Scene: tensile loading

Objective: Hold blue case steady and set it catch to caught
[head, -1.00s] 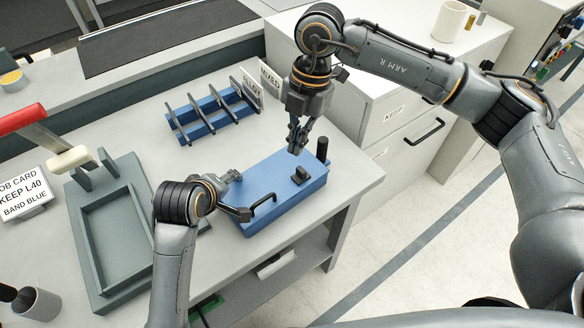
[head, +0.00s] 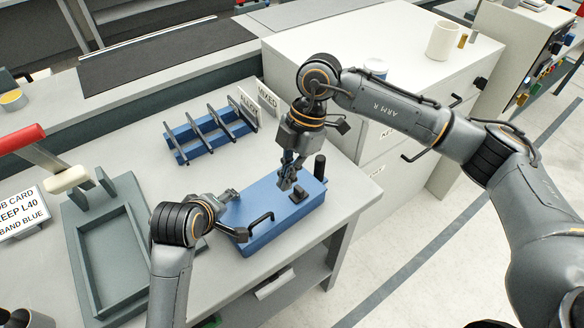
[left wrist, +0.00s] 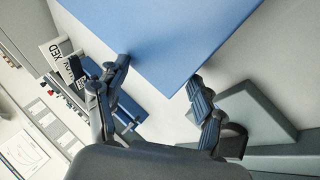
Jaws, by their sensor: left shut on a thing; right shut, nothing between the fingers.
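The blue case (head: 262,212) lies flat on the workbench near its right edge. My left gripper (head: 232,212) is shut on the case's left end. In the left wrist view its fingers (left wrist: 162,75) stand either side of a corner of the blue case (left wrist: 170,35). My right gripper (head: 287,184) is shut and empty, pointing down over the case top, just left of the catch. I cannot tell whether it touches the catch, or the catch's state.
A grey-green tray fixture (head: 82,250) with a red-handled lever (head: 22,138) stands left of the case. A blue rack (head: 190,155) with dark dividers and label cards sits behind. A job card (head: 22,213) stands at far left. White drawer cabinets (head: 300,50) stand at right.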

